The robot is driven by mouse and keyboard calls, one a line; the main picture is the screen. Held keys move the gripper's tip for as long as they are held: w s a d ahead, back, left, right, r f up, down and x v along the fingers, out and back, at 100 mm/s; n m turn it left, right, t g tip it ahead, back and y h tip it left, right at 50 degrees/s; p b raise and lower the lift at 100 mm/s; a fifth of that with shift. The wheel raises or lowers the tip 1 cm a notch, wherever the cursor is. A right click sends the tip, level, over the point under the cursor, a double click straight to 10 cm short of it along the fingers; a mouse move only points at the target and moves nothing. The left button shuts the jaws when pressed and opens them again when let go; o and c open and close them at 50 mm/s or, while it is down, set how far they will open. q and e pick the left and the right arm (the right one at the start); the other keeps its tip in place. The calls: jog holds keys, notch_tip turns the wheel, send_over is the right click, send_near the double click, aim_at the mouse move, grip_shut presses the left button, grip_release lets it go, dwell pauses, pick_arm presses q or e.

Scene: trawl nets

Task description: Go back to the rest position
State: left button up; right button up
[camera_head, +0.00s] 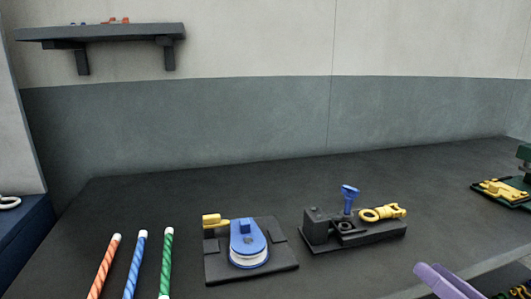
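My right gripper (440,282) shows only in part, as a lilac piece at the bottom right edge of the head view. It is near the front edge of the dark table, to the right of and nearer than the fixtures. Its fingertips cannot be made out, so whether it is open or shut does not show. Nothing held can be seen. My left gripper is not in view.
On the dark table (250,190) stand a blue pulley block (247,238) on a plate and a black fixture (320,228) with a yellow shackle (384,212). The back is clear.

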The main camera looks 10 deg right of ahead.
jog(key=s+f+m+g+h, duration=0.2)
jog(key=f+m+h, duration=0.1)
jog(key=f+m, duration=0.8)
jog(key=s+f+m+g+h, duration=0.1)
jog(key=f+m+g+h, duration=0.15)
jog(key=f+m, duration=0.75)
jog(key=s+a+f+m+g+y, duration=0.2)
jog(key=a+f+m, duration=0.3)
jog(key=a, duration=0.5)
jog(key=s+a+f+m+g+y+p, duration=0.1)
jog(key=s+a+f+m, duration=0.4)
jog(key=a+f, duration=0.5)
jog(key=shift+s+g+y, duration=0.2)
jog(key=shift+g+y, duration=0.45)
jog(key=shift+g, duration=0.3)
